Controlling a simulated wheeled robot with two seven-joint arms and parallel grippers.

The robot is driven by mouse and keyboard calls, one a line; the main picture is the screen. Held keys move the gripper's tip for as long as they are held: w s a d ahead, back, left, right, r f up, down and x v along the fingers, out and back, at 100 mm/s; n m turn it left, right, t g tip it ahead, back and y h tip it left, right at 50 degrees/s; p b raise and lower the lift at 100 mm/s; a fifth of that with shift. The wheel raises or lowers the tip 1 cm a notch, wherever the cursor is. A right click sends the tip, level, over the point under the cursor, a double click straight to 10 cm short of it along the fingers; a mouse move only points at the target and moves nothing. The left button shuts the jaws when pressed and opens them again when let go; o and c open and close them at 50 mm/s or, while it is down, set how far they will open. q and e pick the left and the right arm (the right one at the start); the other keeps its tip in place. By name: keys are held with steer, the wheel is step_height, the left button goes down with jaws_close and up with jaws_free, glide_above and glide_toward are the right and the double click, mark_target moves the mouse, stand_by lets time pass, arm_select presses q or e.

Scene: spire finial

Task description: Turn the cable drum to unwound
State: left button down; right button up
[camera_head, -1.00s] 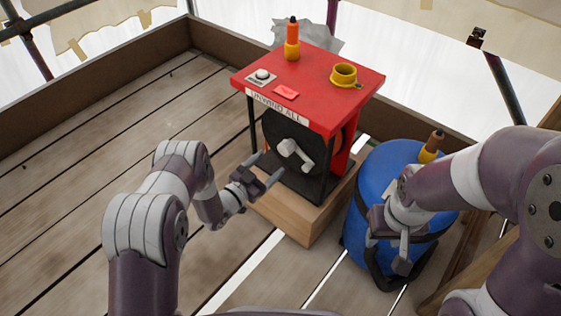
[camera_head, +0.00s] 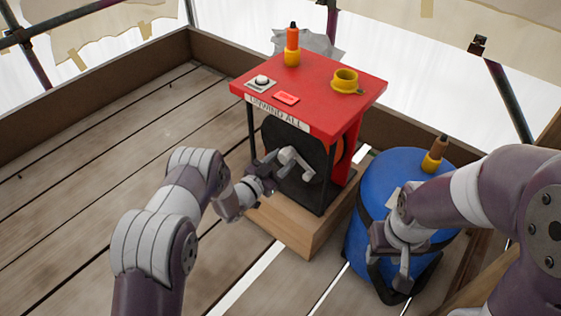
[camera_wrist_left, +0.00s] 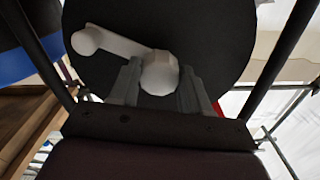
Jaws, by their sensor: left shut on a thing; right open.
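The cable drum (camera_head: 284,139) is a black disc in a red-topped frame marked "UNWIND ALL". It also fills the upper part of the left wrist view (camera_wrist_left: 220,30). A grey-white crank (camera_head: 296,157) stands out from its face; in the left wrist view its arm (camera_wrist_left: 120,45) runs up left from a faceted knob (camera_wrist_left: 159,74) to a rounded end. My left gripper (camera_head: 272,164) is at the crank, and in the left wrist view its fingers (camera_wrist_left: 158,85) are shut on the knob. My right gripper (camera_head: 398,262) is open and empty in front of the blue barrel.
The red top (camera_head: 318,85) carries an orange-and-yellow bottle-like item (camera_head: 292,46), a yellow ring (camera_head: 345,80), a white button (camera_head: 262,82) and a red label. A wooden block (camera_head: 295,222) supports the frame. The blue barrel (camera_head: 370,180) stands right. Planks at left are clear.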

arm_select(q)
steer(key=m, duration=0.3)
steer(key=shift+p, duration=0.3)
steer(key=shift+a+m, duration=0.1)
steer(key=shift+m, duration=1.8)
steer(key=c, duration=0.5)
jaws_free()
